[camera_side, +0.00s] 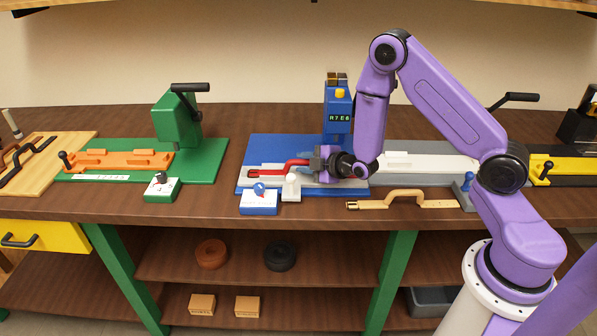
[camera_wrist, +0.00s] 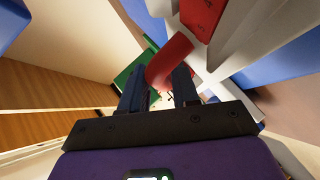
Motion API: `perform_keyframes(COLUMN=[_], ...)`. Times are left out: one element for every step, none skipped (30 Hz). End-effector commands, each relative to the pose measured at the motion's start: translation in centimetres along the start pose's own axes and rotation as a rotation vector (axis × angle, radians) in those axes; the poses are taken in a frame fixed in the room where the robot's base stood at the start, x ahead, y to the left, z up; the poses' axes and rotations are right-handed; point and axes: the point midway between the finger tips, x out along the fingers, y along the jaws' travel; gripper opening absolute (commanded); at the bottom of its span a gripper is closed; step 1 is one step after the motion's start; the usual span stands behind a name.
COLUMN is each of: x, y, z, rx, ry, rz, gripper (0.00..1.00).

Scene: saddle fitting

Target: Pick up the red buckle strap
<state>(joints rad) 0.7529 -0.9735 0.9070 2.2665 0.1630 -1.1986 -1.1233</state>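The red buckle strap (camera_side: 268,169) lies along the pale grey fixture of the blue station in the side view. Its left end is low and its raised handle part reaches right to my gripper (camera_side: 316,164). My gripper lies low over the fixture, pointing left. In the wrist view, the curved red handle (camera_wrist: 168,60) sits between the two dark fingertips of my gripper (camera_wrist: 160,76), nearly filling the gap. I cannot tell whether both fingers press on it. The rest of the strap is partly hidden by the white fixture parts.
A blue press (camera_side: 338,112) rises behind. A tan strap (camera_side: 405,198) lies to the right. A green station (camera_side: 208,160) stands left.

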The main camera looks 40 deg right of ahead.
Motion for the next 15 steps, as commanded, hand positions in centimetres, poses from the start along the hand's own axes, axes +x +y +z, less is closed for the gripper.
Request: perform_keyframes(x=[0.29, 0.37, 0.45, 0.48, 0.49, 0.48, 0.47, 0.47, 0.46, 0.46, 0.46, 0.45, 0.45, 0.45, 0.45], y=[0.01, 0.00, -0.01, 0.00, 0.00, 0.00, 0.00, 0.00, 0.00, 0.00, 0.00, -0.01, -0.01, -0.01, 0.02], z=[0.01, 0.01, 0.00, 0.00, 0.00, -0.01, -0.01, -0.01, -0.01, -0.02, -0.02, -0.02, -0.02, -0.02, -0.04], rx=[0.000, 0.000, 0.000, 0.000, 0.000, 0.000, 0.000, 0.000, 0.000, 0.000, 0.000, 0.000, 0.000, 0.000, 0.000], ry=[0.000, 0.000, 0.000, 0.000, 0.000, 0.000, 0.000, 0.000, 0.000, 0.000, 0.000, 0.000, 0.000, 0.000, 0.001], rz=[0.000, 0.000, -0.001, -0.001, -0.001, -0.001, -0.001, -0.001, -0.001, -0.001, -0.001, -0.001, -0.001, -0.001, 0.000], gripper=[0.30, 0.30, 0.30, 0.30, 0.30, 0.30, 0.30, 0.30, 0.30, 0.24, 0.14, 0.01, 0.00, 0.00, 0.00])
